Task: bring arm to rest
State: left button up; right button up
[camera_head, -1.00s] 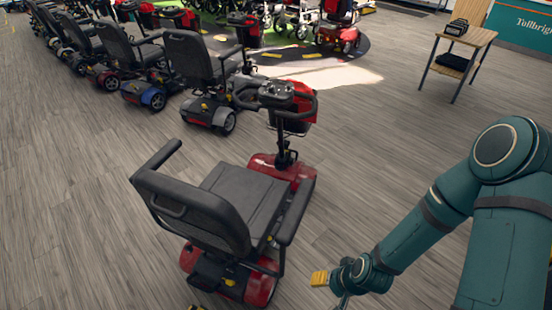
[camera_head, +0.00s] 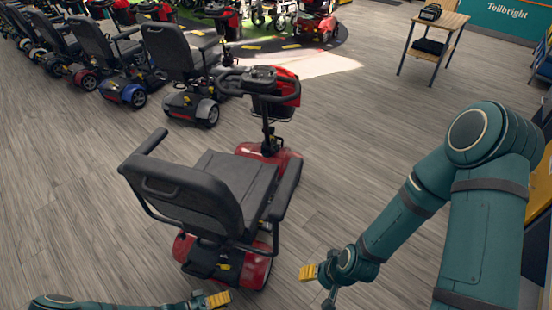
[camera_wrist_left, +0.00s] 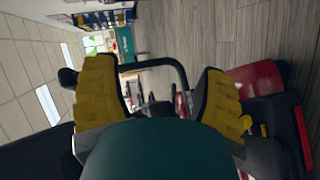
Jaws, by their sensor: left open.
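My left gripper (camera_head: 212,299) is at the bottom edge of the head view, just behind and below the red scooter's (camera_head: 216,190) rear. In the left wrist view its two yellow fingers (camera_wrist_left: 158,100) stand wide apart with nothing held. A dark curved bar (camera_wrist_left: 165,63) shows beyond the gap between them. My right arm (camera_head: 490,200) comes in from the right and bends down. Its gripper (camera_head: 318,282) hangs over the floor to the right of the scooter's rear wheel. One yellow finger shows clearly there, so its opening is unclear.
A row of scooters (camera_head: 182,60) stands at the upper left. A small wooden table (camera_head: 436,22) with a dark device on it stands at the upper right. The wood-look floor (camera_head: 350,150) between the red scooter and the table is clear.

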pick_arm(q)
jog(key=d+r+g+y+b, duration=0.2)
jog(key=d+r+y+b, duration=0.1)
jog(key=r, duration=0.4)
jog(key=s+d+r+m+g+y+b, duration=0.1)
jog(key=d+r+g+y+b, duration=0.1)
jog(key=d+r+y, duration=0.3)
notch_tip(320, 180, up, 3)
jog(key=shift+s+r+m+g+y+b, duration=0.1)
jog(key=shift+s+m+g+y+b, duration=0.25)
jog(key=shift+y+b, duration=0.4)
